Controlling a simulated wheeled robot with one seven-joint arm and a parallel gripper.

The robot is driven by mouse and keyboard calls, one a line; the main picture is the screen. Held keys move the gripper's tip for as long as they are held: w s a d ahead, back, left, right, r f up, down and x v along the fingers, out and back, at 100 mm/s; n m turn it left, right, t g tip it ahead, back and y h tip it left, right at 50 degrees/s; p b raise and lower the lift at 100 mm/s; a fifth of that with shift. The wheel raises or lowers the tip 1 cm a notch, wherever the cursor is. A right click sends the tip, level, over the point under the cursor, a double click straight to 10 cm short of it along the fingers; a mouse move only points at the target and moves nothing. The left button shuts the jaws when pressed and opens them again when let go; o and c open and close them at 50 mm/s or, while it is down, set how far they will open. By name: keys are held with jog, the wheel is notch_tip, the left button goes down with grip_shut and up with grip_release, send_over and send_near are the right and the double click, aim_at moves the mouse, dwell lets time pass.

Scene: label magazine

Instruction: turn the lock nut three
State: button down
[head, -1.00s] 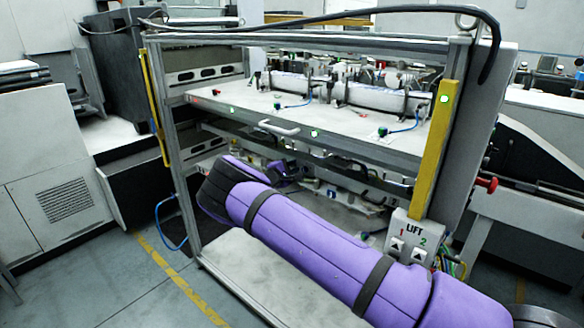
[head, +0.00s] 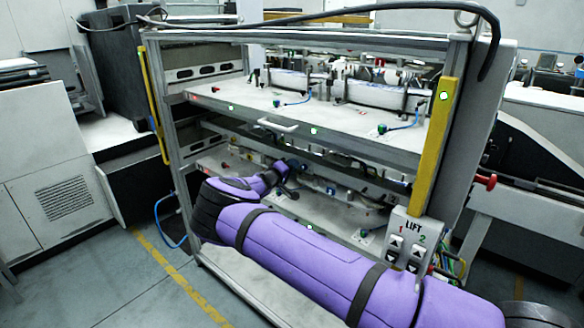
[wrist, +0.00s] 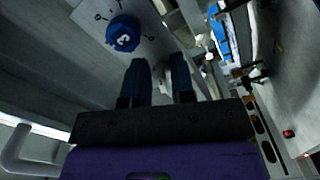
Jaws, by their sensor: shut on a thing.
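A blue round lock nut marked 3 (wrist: 123,35) sits on a pale panel at the top left of the wrist view, with dark marks beside it. My gripper (wrist: 159,60) shows two blue fingers just below and right of the nut. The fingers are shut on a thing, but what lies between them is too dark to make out. In the head view my gripper (head: 287,168) reaches in over the lower shelf (head: 345,212), under the upper shelf. The nut cannot be told apart there.
The upper shelf (head: 225,97), with its white handle (head: 278,126), hangs above my arm. A yellow upright (head: 432,145) and a LIFT button box (head: 408,240) stand at the right. A red knob (head: 486,181) juts from the frame's right side. Floor is clear at left.

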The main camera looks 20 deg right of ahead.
jog(key=shift+f+m, duration=0.15)
jog(key=shift+m, duration=0.45)
jog(key=c, duration=1.2)
grip_release()
jog(key=shift+c, duration=0.2)
jog(key=v, duration=1.1)
jog(key=shift+w, duration=0.1)
